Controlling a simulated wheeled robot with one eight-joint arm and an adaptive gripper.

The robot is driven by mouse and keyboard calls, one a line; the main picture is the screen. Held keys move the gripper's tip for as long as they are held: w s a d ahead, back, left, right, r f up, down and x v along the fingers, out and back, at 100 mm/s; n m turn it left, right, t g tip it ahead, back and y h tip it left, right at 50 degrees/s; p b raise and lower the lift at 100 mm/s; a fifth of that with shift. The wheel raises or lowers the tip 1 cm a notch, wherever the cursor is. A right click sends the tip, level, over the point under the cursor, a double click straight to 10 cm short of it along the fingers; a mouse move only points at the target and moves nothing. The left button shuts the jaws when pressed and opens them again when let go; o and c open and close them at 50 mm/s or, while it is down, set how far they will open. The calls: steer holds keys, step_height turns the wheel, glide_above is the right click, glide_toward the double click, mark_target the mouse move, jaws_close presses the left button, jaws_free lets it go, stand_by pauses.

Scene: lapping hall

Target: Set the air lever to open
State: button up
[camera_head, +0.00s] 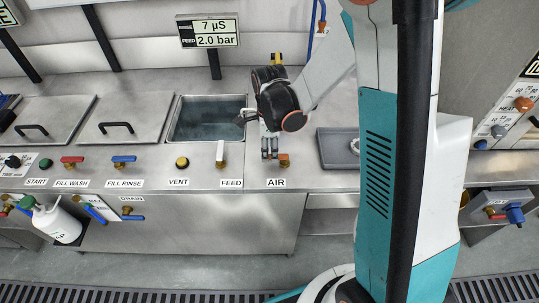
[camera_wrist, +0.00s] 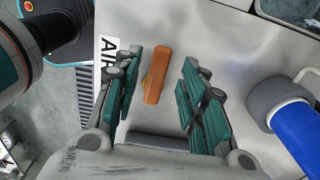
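The air lever (camera_wrist: 157,75) has an orange handle on a brass-coloured stem and stands on the steel counter beside the AIR label (camera_wrist: 108,54). In the wrist view the handle lies lengthwise between the two finger pads, with a gap on both sides. In the head view the lever (camera_head: 284,160) shows just right of my fingertips, above the AIR label (camera_head: 276,183). My gripper (camera_wrist: 160,88) is open and holds nothing. In the head view my gripper (camera_head: 270,148) points down at the counter's front, its fingers partly hidden by the wrist.
The white-handled FEED lever (camera_head: 220,155) and yellow VENT knob (camera_head: 182,163) stand to the left. An open water tank (camera_head: 208,118) lies behind them. A grey tray (camera_head: 338,148) is to the right. A display (camera_head: 208,32) reads 7 µS and 2.0 bar.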

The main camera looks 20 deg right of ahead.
steer(key=shift+f, duration=1.05)
jaws_close()
